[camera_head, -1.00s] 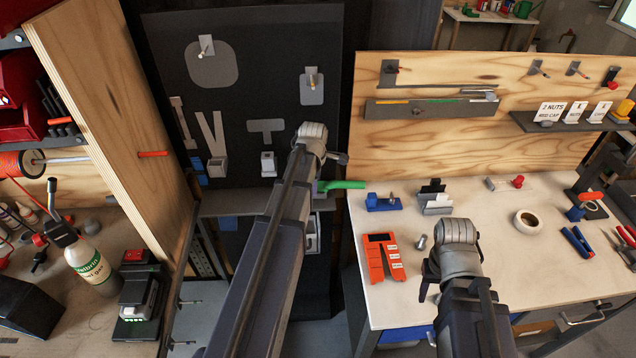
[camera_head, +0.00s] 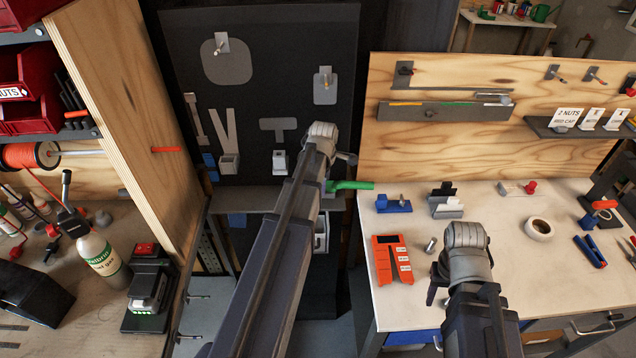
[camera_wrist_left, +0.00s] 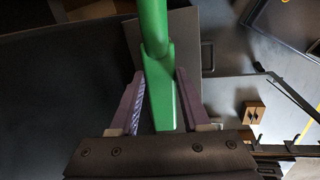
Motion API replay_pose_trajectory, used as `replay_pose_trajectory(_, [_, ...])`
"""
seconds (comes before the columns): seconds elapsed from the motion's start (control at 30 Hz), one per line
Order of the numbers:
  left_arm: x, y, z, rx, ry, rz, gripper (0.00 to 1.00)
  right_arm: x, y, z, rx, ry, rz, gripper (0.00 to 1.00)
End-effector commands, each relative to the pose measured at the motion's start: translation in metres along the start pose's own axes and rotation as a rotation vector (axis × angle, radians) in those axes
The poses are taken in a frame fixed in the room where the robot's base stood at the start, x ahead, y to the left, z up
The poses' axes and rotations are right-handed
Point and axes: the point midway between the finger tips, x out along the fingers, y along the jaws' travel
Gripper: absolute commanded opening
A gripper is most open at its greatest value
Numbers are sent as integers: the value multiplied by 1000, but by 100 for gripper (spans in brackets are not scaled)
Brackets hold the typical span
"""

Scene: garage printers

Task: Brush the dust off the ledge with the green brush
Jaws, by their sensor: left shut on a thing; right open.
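The green brush (camera_head: 352,185) shows as a handle sticking out to the right beyond my left gripper (camera_head: 330,180), which is mostly hidden behind its own wrist. In the left wrist view the brush (camera_wrist_left: 155,30) stands between the two purple fingers of my left gripper (camera_wrist_left: 160,98), shut on its flat part. The bristles are not visible. The grey ledge (camera_head: 245,200) runs under the black board, left of the brush; my left arm covers its right part. I cannot make out dust on it. My right gripper (camera_head: 437,284) is open and empty over the white workbench's left front.
The black board (camera_head: 260,100) with grey shapes and holders rises behind the ledge. A plywood panel (camera_head: 125,120) borders it on the left. The white workbench (camera_head: 500,260) at right holds an orange holder (camera_head: 392,258), a tape roll (camera_head: 538,229) and blue items.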

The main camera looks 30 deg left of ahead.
Motion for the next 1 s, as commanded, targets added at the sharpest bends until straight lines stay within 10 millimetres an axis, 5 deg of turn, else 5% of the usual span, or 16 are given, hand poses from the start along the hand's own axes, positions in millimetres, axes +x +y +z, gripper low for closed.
replay_pose_trajectory(0.63, [-1,3,29,0,-3,-1,0,-2,0,0,0,0,0,50])
replay_pose_trajectory(1.0, [-1,-3,19,-1,-1,-1,0,0,0,0,0,0,0,50])
